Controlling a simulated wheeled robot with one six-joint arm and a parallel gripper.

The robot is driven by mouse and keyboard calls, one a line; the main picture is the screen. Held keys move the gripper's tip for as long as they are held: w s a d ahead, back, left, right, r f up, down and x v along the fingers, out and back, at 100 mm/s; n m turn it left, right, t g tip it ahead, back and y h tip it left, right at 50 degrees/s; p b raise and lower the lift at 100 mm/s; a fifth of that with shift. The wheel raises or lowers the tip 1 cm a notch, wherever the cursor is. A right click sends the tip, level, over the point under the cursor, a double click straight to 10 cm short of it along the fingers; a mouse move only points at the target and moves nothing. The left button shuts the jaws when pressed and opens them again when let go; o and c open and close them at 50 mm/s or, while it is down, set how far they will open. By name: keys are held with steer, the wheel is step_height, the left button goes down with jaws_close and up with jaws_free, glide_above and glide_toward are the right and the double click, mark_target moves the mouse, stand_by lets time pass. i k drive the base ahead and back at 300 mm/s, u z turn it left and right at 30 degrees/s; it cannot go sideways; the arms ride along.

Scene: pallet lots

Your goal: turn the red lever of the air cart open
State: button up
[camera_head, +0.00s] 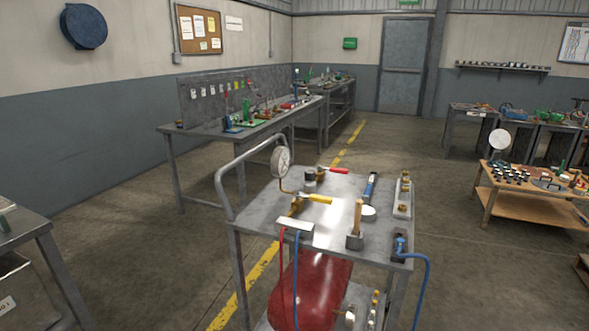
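The air cart is a grey metal trolley (340,225) in the middle of the view, with a curved push handle on its left. Its red lever (335,170) lies at the far side of the top, on a small brass valve, and points right. A yellow lever (314,198) sits nearer, on another brass fitting beside the round gauge (281,161). A red tank (312,285) lies under the top. The red lever is small here, so its exact angle to the valve is hard to tell. My gripper is not in view.
On the cart top stand a blue-handled tool (370,187), a wooden-handled tool (356,225) and a grey block with brass fittings (403,197). A blue hose (426,275) hangs off the right side. Workbenches stand behind and right. Open floor lies right of the cart.

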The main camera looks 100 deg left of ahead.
mark_target(333, 169)
steer(key=u, duration=2.55)
steer(key=k, duration=0.3)
steer(key=u, duration=0.55)
steer(key=i, duration=0.55)
steer(key=u, duration=0.75)
steer(key=i, duration=1.4)
steer(key=z, duration=0.65)
steer(key=i, duration=0.4)
steer(key=z, duration=0.25)
